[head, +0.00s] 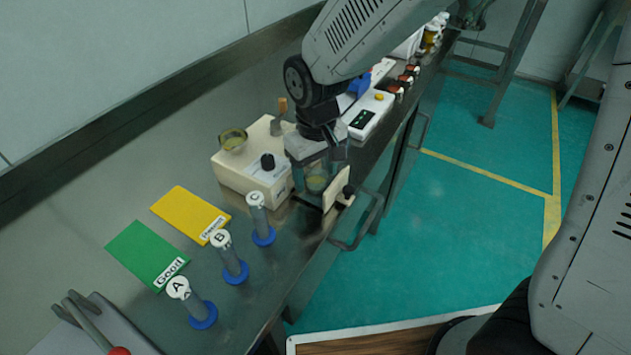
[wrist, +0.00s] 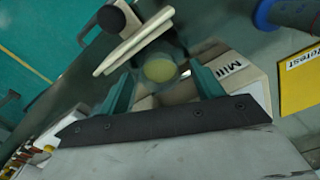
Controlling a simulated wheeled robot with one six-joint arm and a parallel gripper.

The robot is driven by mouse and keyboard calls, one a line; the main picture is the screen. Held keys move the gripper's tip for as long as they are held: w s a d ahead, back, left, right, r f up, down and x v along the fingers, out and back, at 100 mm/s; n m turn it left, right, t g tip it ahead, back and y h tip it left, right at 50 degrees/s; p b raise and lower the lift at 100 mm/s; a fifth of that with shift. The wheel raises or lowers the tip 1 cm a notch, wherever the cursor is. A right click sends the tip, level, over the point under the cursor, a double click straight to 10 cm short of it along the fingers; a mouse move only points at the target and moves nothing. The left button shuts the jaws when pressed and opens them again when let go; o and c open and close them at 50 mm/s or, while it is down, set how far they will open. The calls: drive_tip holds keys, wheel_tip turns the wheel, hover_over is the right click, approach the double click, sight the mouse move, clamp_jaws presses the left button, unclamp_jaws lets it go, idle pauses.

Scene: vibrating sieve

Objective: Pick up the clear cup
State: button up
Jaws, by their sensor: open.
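The clear cup (head: 317,183) stands at the table's front edge, beside the beige mill, with yellowish material inside. It also shows in the wrist view (wrist: 160,70), seen from above. My gripper (head: 318,158) is over the cup, pointing down, and partly hides it in the head view. In the wrist view the two green fingers (wrist: 164,84) are apart, with the cup showing in the gap between them. I cannot tell whether either finger touches it.
The mill (head: 242,178) is close left of the cup. An upright beige plate (head: 336,190) with a black knob is close on its right. Tubes A (head: 190,302), B (head: 230,258) and C (head: 260,220) stand nearer, beside green (head: 140,250) and yellow (head: 185,208) mats.

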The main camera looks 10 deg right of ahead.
drive_tip(key=shift+f, duration=0.7)
drive_tip(key=c, duration=1)
